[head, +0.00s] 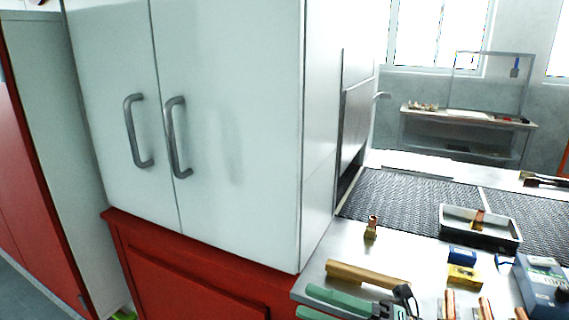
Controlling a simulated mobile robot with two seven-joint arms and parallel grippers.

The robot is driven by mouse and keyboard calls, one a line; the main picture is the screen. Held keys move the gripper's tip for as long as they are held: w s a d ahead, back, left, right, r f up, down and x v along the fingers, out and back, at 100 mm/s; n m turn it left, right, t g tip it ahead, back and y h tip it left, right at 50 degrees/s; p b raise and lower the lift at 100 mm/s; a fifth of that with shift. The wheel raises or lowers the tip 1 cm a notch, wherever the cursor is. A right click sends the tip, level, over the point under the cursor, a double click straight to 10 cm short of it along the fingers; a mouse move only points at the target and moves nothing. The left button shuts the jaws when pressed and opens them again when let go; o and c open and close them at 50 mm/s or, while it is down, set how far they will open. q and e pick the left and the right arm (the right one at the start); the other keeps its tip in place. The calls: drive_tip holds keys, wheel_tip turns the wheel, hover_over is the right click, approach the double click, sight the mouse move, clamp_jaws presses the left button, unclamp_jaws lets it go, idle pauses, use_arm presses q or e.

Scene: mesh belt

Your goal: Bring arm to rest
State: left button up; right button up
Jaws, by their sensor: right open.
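My right gripper (323,306) is at the bottom edge of the head view, partly cut off. Its two green fingers point left and stand apart, with a gap between them and nothing seen in it. It is over the near edge of the metal worktop (316,270), just in front of a tan wooden bar (365,275). I cannot tell if it touches anything. My left gripper is not in view.
A white cabinet (235,110) on a red base (190,262) fills the left and middle. On the worktop are a small brass fitting (371,229), a tray (455,222), a yellow box (465,275), a blue box (462,254) and a blue-grey device (545,285). Dark mesh (405,200) lies behind.

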drive_tip(key=w+d+f+m+t+h, duration=0.1)
drive_tip(key=d+f+m+t+h, duration=0.45)
drive_tip(key=m, duration=0.55)
drive_tip(key=w+d+f+m+t+h, duration=0.1)
drive_tip(key=d+f+m+t+h, duration=0.2)
drive_tip(key=f+m+t+h, duration=0.55)
drive_tip(key=s+d+f+m+g+h, duration=0.1)
drive_tip(key=s+f+m+g, duration=0.4)
drive_tip(key=f, duration=0.5)
drive_tip(key=s+d+f+m+g+h+p, duration=0.1)
drive_tip(key=s+f+m+g, duration=0.4)
drive_tip(key=s+f, duration=0.5)
drive_tip(key=shift+s+d+f+m+h+p, duration=0.15)
drive_tip(key=shift+d+f+m+h+p, duration=0.15)
drive_tip(key=shift+d+m+h, duration=0.4)
drive_tip(key=shift+a, duration=0.15)
